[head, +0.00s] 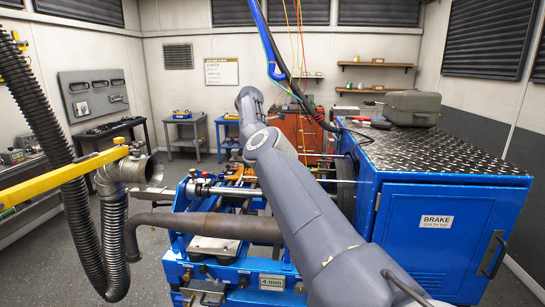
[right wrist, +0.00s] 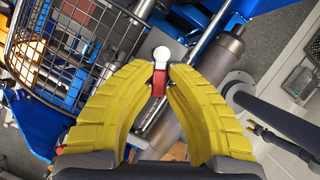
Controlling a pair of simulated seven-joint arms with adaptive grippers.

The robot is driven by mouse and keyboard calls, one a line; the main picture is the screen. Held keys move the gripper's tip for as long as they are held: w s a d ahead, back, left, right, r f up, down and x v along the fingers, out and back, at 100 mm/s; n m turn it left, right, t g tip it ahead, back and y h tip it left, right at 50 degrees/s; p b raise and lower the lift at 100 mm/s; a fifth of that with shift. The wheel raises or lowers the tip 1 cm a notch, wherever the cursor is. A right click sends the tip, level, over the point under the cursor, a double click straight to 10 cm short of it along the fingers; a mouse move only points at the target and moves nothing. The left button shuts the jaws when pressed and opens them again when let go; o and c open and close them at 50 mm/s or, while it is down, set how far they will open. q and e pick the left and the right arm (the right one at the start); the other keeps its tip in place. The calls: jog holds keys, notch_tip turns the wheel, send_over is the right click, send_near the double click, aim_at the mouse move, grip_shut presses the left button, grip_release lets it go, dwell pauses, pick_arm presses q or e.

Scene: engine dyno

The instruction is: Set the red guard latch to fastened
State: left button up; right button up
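The red guard latch (right wrist: 159,83) shows in the right wrist view as a short red lever with a white ball knob (right wrist: 161,54) at its end. My right gripper (right wrist: 161,72) has its yellow fingers drawn together on both sides of the red lever. The tips appear to touch it, with the white knob just beyond them. The lever's lower end and its mounting are partly hidden. In the head view my right arm reaches across the middle and hides its gripper and the latch. My left gripper is not seen in the head view.
A black wire mesh guard (right wrist: 75,40) is left of the fingers in the right wrist view. A metal cylinder (right wrist: 217,58) lies to the right. In the head view, the blue brake cabinet (head: 440,235) stands right of my arm, and an exhaust hose (head: 82,225) hangs at left.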

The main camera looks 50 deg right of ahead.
jog(key=o, duration=0.4)
jog(key=shift+o, duration=0.2)
jog(key=shift+s+a+n, duration=0.1)
jog(key=shift+s+n, duration=0.05)
jog(key=shift+n, duration=0.55)
